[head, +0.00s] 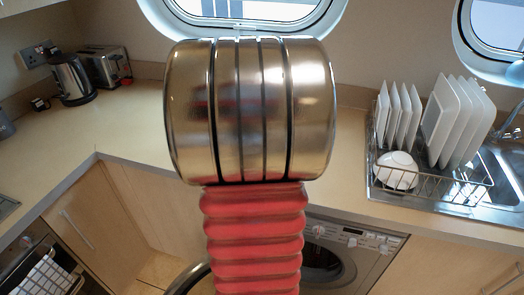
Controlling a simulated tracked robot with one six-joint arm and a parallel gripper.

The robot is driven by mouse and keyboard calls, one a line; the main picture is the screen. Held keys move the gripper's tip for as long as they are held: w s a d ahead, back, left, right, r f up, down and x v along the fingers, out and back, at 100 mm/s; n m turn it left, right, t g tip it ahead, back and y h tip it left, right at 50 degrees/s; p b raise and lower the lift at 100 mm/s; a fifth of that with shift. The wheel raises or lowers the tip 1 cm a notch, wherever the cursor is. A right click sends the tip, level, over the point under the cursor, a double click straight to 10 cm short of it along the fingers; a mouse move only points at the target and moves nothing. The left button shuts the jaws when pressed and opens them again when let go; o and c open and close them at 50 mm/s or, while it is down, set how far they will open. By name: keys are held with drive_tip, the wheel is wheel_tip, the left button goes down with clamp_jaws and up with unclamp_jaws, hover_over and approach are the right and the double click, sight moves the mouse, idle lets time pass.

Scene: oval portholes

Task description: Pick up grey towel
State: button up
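A pale cloth with a dark grid pattern (42,277) hangs at the front of the oven (30,255) at the lower left of the head view. It looks whitish to light grey, and its lower part is cut off by the picture's edge. No other towel shows. My arm, a gold cylinder above red bellows, fills the middle of the view and hides part of the worktop and cupboards. My gripper is not in view.
The worktop (95,130) holds a kettle (72,78) and a toaster (107,67) at the back left. A dish rack (455,183) with white plates (458,120) and a bowl (397,169) stands at right. A washing machine (362,258) is below. The worktop's left middle is clear.

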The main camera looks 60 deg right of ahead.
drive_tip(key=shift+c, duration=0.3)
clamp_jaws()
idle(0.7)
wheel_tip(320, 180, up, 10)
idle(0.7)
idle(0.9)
